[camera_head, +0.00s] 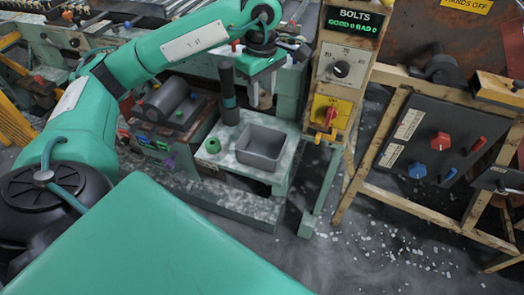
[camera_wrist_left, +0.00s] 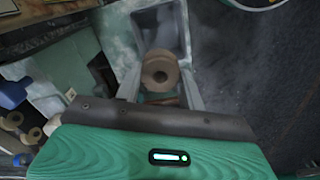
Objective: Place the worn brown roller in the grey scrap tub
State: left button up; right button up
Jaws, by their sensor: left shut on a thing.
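My left gripper (camera_head: 261,92) hangs at the end of the green arm, behind the grey tub as the head view shows it. In the left wrist view its two grey fingers (camera_wrist_left: 161,88) are shut on the worn brown roller (camera_wrist_left: 160,73), whose round end with a dark centre hole faces the camera. The grey scrap tub (camera_head: 263,128) stands empty on a pale bench. In the left wrist view the tub (camera_wrist_left: 187,28) lies just beyond the roller. My right gripper is not in view.
Several pale rollers (camera_wrist_left: 13,121) lie at the left of the wrist view.

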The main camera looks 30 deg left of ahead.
pick_arm(q)
notch_tip(320, 180, down, 16)
jog(key=shift+r, duration=0.25)
jog(key=shift+f, duration=2.15)
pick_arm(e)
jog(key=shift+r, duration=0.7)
pick_arm(q)
jog(key=shift+b, duration=0.3)
jog(key=shift+f, duration=0.1)
jog(key=o, duration=0.6)
jog(key=shift+o, duration=0.4)
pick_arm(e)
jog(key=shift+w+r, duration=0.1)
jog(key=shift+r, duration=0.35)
